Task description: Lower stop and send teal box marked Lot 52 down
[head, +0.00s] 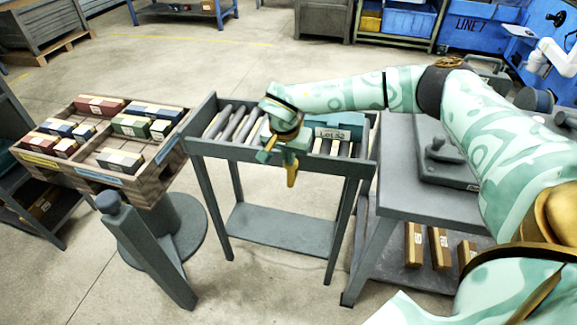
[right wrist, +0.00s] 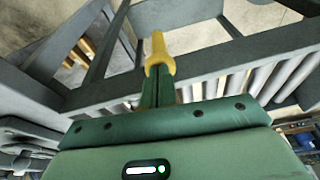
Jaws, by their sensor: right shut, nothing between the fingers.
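The teal box (head: 336,129) marked Lot 52 lies on the right part of the roller conveyor (head: 277,164) in the head view. The left gripper is not in view.
A tilted wooden tray (head: 152,185) with several coloured boxes stands left of the conveyor. A grey post (head: 147,248) with a knob stands in front of it. A grey table (head: 405,190) is close on the right, with wooden blocks (head: 413,243) on its lower shelf.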

